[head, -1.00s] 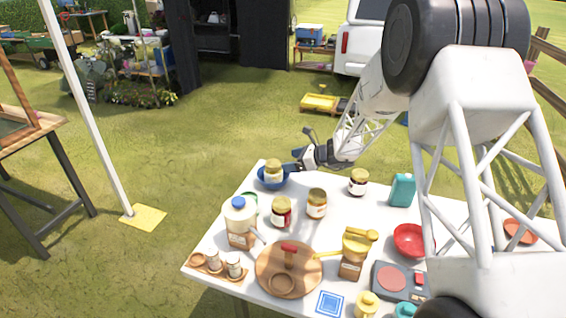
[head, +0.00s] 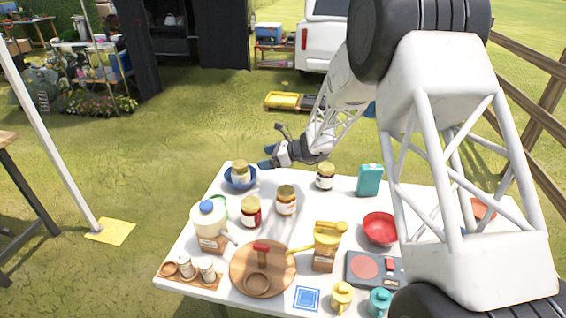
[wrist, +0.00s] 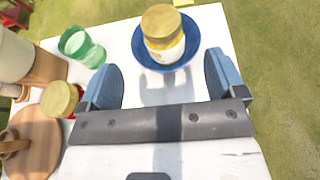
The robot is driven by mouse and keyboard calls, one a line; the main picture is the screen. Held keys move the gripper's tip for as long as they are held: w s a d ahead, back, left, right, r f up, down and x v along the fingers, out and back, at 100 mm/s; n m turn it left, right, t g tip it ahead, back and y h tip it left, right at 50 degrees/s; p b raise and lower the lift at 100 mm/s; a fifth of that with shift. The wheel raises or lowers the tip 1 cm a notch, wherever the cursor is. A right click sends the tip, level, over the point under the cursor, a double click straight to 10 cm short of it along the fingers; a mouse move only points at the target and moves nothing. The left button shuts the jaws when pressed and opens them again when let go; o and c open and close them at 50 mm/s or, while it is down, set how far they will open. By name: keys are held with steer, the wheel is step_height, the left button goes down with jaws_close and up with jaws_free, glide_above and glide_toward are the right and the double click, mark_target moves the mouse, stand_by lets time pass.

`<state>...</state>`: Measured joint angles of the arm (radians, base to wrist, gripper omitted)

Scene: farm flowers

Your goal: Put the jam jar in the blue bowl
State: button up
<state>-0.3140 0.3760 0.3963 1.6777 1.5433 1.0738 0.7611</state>
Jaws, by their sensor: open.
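The blue bowl (head: 230,184) stands at the far left corner of the white table. A jam jar with a yellow lid (head: 240,168) is upright inside the bowl; this jar (wrist: 162,30) and the bowl (wrist: 192,60) also show in the wrist view. My gripper (head: 267,157) is just right of the bowl and above the table. In the wrist view my gripper (wrist: 160,82) has its blue fingers wide apart with nothing between them. The jar is beyond the fingertips, apart from them.
Other jars stand nearby: a red one (head: 251,212), a pale-labelled one (head: 286,200) and a dark one (head: 325,177). A green glass (wrist: 80,46) is left of the bowl. A white jug (head: 206,218), round wooden board (head: 240,282) and red bowl (head: 380,229) are nearer.

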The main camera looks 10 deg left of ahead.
steer(key=s+d+r+n+h, duration=0.6)
steer(key=s+d+r+n, duration=0.3)
steer(key=s+d+r, duration=1.05)
steer(key=s+d+n+t+h, duration=0.1)
steer(key=s+d+n+h, duration=0.3)
steer(key=s+d, duration=0.7)
steer(key=s+d+r+n+t+h, duration=0.1)
steer(key=s+d+n+h, duration=0.2)
steer(key=s+d, duration=0.9)
steer(key=s+n, duration=0.1)
steer(key=s, duration=0.6)
steer(key=shift+r+n+t+h, duration=0.25)
steer(key=shift+n+t+h, duration=0.05)
steer(key=shift+n+h, duration=0.1)
